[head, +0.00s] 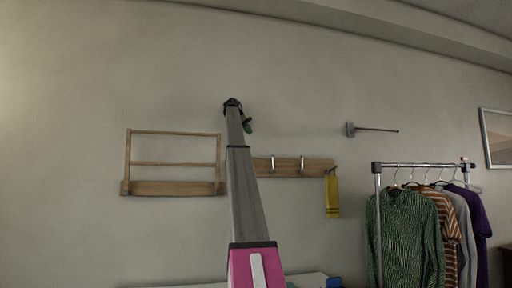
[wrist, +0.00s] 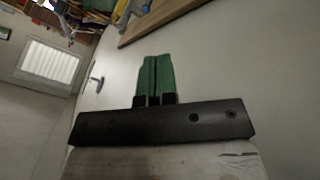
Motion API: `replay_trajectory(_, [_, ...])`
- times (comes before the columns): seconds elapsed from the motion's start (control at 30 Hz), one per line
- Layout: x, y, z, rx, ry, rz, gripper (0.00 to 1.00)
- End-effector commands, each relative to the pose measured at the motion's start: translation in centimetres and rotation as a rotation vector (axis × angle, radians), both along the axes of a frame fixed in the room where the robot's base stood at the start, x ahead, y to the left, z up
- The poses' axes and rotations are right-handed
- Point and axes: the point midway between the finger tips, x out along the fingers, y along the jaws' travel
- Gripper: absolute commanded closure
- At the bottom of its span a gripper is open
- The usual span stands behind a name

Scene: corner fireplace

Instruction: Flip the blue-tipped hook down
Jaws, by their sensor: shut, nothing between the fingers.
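A wooden hook rail (head: 288,168) is fixed to the wall right of my arm, and my arm covers its left end. Two upright metal hooks show on it, a left one (head: 273,163) and a right one (head: 302,164); no blue tip can be made out on either. My gripper (head: 248,127) is above and left of these hooks in the head view. In the wrist view my gripper (wrist: 157,62) has its green fingers together and empty. A wooden board (wrist: 160,18) and a small grey piece with a blue end (wrist: 147,6), possibly a hook, show at the top edge.
A yellow item (head: 332,196) hangs at the rail's right end. A wooden wall rack (head: 172,188) is left of my arm. A thin rod (head: 375,129) juts from the wall at upper right. A clothes rack (head: 420,165) with several garments stands right.

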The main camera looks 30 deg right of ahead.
Motion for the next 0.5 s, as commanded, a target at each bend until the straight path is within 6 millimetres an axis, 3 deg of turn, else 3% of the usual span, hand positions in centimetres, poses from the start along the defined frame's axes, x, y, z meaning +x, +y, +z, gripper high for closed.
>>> replay_trajectory(0.5, [-1.0, -5.5, -7.5, 0.005, 0.006, -0.005, 1.0])
